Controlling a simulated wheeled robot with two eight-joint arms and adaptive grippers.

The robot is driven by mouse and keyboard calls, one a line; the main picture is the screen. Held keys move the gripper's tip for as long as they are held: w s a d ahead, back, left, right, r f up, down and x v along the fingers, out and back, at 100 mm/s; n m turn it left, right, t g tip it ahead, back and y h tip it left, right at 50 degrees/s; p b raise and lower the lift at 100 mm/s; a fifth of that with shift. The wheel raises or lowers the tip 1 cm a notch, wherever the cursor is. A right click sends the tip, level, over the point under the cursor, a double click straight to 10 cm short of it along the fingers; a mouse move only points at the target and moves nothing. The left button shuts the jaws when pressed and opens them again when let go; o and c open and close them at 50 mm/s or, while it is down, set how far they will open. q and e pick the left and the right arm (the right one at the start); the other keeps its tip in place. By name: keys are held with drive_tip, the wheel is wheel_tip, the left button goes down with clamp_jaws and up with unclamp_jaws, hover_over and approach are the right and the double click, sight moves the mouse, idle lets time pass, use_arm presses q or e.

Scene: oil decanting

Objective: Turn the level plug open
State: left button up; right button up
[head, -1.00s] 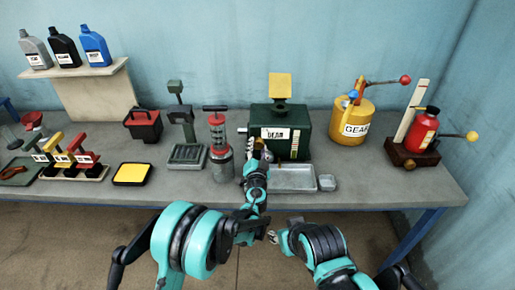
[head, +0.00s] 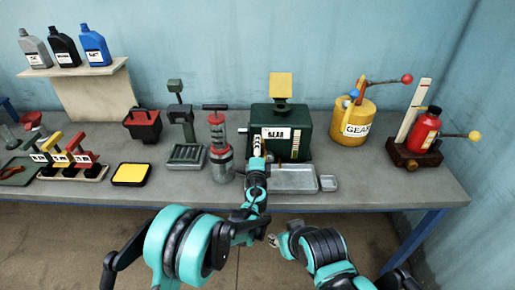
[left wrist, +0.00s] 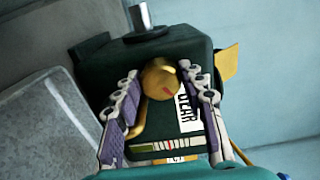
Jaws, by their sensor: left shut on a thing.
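The dark green gear-oil tank (head: 290,133) stands on the bench, and its front shows a white label. The level plug is a round brass knob with a red mark (left wrist: 160,77) on the tank in the left wrist view. My left gripper (head: 256,152) is at the tank's front left and hides the plug in the head view. Its two fingers (left wrist: 160,85) lie on either side of the brass plug and are shut on it. My right gripper (head: 272,239) is low in front of the bench, away from the tank; its jaws are too small to read.
A red and grey pump canister (head: 220,160) stands close on the left. A yellow gear can (head: 352,122) is to the right.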

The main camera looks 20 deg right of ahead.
use_arm(q)
drive_tip(key=m, duration=1.2)
drive_tip(key=shift+d+r+m+b, duration=0.1)
drive_tip(key=shift+r+m+b, duration=0.05)
drive_tip(key=shift+m+b, duration=0.2)
idle(0.4)
drive_tip(key=o, duration=1.2)
drive_tip(key=shift+c, duration=0.2)
drive_tip(key=v, duration=1.2)
drive_tip(key=shift+s, duration=0.1)
